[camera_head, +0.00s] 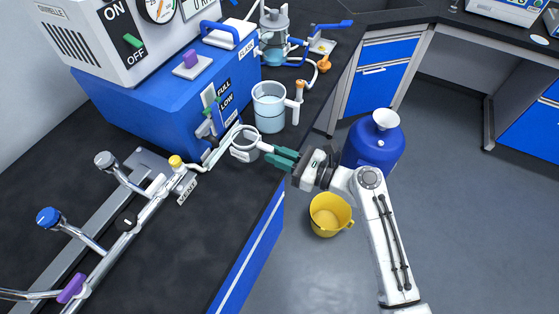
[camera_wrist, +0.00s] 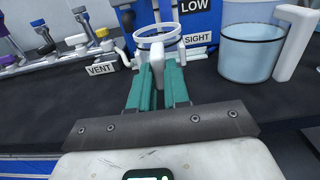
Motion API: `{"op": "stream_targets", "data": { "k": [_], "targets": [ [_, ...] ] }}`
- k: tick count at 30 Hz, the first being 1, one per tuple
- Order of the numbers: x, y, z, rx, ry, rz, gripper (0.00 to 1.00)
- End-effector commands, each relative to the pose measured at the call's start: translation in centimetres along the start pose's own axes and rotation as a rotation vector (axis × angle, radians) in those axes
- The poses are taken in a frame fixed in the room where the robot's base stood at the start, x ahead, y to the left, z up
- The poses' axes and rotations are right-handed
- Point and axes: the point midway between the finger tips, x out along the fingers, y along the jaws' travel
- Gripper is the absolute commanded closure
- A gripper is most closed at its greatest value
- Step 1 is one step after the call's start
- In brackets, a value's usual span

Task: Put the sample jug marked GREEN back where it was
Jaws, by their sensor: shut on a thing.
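A small clear jug (camera_head: 243,147) with a white rim and white handle is at the bench's front edge, by the SIGHT label. In the wrist view the jug (camera_wrist: 157,34) shows its rim and its handle. My gripper (camera_head: 272,152) has its green fingers closed on the handle, one on each side, and the wrist view shows the gripper (camera_wrist: 160,78) from behind. I cannot see a GREEN mark on the jug, nor tell whether its base touches the bench.
A larger jug (camera_head: 269,112) of pale blue liquid stands just behind. The blue machine (camera_head: 165,95) and the valve pipe (camera_head: 140,215) with the VENT label are to the left. A yellow bucket (camera_head: 330,215) and a blue drum (camera_head: 373,148) stand on the floor.

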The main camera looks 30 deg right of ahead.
Motion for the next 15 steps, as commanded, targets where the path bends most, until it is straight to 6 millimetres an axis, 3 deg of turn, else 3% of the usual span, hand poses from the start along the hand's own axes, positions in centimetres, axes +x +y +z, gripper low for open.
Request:
{"op": "stream_targets", "data": {
  "k": [4, 15],
  "targets": [
    [-0.2, -0.1, -2.2, 0.002, 0.001, -0.003, 1.00],
    [-0.2, -0.1, -2.6, 0.001, 0.001, -0.003, 1.00]
  ]
}}
